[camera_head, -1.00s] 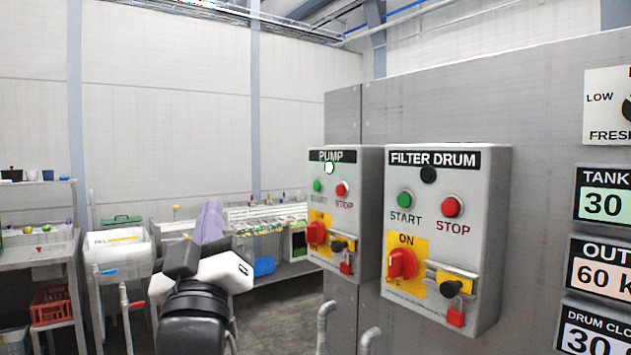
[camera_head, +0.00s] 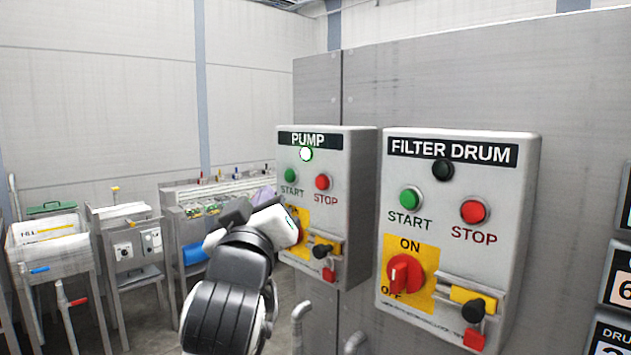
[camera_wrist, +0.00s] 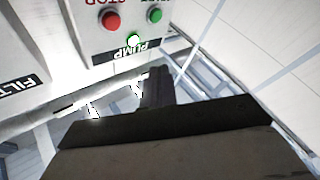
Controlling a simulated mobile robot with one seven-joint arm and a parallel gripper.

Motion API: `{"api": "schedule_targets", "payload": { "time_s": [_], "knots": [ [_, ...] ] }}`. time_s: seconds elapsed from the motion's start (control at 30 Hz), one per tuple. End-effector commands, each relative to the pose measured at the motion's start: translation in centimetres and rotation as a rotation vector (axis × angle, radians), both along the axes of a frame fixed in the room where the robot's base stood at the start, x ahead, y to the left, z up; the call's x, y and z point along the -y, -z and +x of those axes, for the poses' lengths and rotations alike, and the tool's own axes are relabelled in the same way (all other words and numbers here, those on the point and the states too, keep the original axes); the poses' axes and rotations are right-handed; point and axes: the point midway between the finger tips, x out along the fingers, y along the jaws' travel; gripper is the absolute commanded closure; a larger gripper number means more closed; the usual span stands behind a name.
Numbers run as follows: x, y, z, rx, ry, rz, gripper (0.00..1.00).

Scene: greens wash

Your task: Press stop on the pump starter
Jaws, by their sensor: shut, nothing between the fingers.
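The pump starter (camera_head: 355,150) is a grey box labelled PUMP on the panel. Its red STOP button (camera_head: 323,182) sits right of the green START button (camera_head: 290,175). A lamp (camera_head: 306,154) above them glows white. In the wrist view, upside down, the STOP button (camera_wrist: 111,20), START button (camera_wrist: 155,15) and lamp (camera_wrist: 134,41) show at the top. My gripper (camera_head: 264,195) is left of the box and partly covers its rotary switch. Its shut fingers (camera_wrist: 158,76) appear apart from the buttons, below them in the wrist view.
The filter drum starter (camera_head: 515,260) is a similar box to the right, with its own red STOP button (camera_head: 473,211) and a dark lamp (camera_head: 443,170). Padlocks hang below both switches. Pipes (camera_head: 300,318) rise below the boxes. Sinks and benches stand behind at left.

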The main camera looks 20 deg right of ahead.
Motion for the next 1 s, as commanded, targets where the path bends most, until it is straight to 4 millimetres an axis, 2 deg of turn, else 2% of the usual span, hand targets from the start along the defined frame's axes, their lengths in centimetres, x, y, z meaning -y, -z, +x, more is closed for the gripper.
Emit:
{"api": "schedule_targets", "payload": {
  "time_s": [0.27, 0.7, 1.0],
  "knots": [
    [0.6, 0.0, 0.2, 0.001, 0.001, 0.0, 1.0],
    [6.1, 0.0, 2.2, 0.002, 0.002, 0.002, 1.0],
    [8.1, -0.1, 3.0, 0.002, 0.0, -0.001, 1.0]
  ]
}}
